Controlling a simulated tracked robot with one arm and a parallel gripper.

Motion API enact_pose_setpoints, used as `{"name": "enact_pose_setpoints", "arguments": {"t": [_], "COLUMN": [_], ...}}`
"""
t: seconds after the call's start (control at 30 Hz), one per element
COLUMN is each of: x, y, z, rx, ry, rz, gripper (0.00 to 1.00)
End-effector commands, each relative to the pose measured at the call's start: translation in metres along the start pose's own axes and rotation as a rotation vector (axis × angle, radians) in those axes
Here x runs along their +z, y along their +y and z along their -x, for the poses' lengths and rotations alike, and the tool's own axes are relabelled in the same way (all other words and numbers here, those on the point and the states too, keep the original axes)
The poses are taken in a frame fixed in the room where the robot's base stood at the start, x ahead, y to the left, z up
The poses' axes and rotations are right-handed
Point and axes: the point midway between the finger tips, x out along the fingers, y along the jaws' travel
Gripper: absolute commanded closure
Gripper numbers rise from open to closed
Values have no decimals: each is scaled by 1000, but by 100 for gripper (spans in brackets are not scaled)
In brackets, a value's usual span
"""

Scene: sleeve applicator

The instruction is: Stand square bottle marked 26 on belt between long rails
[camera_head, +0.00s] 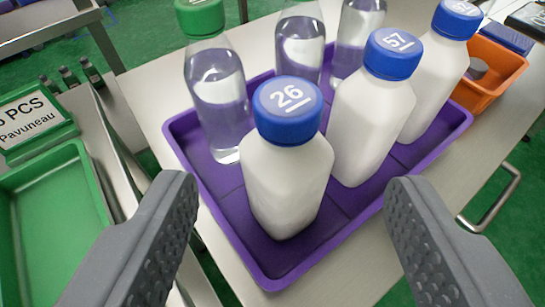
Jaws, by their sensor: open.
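The square bottle marked 26 (285,186) is white with a blue cap. It stands upright at the near corner of a purple tray (268,279). My gripper (288,195) is open and empty, with one dark grey finger on each side of the view. The bottle stands between and beyond the fingertips, with clear gaps on both sides. The belt and long rails cannot be made out for certain; a metal edge runs at the left, partly hidden by my left finger.
A white bottle marked 57 (370,120) stands close at the right, with another white bottle (438,75) behind. Several clear bottles, one green-capped (217,95), share the tray. An orange bin (494,73) sits at the right. A green tray (55,220) lies at the left.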

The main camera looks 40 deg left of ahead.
Motion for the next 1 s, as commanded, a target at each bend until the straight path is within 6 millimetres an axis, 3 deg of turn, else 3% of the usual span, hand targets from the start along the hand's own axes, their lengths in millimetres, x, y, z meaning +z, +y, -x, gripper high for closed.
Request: {"name": "enact_pose_setpoints", "arguments": {"t": [0.2,0.63,1.0], "x": [-1,-1,-2], "y": [0,-1,-1], "z": [-29,-50,-90], "rx": [0,-1,0], "ry": [2,1,2], "rz": [2,2,1], "gripper": [41,41,41]}}
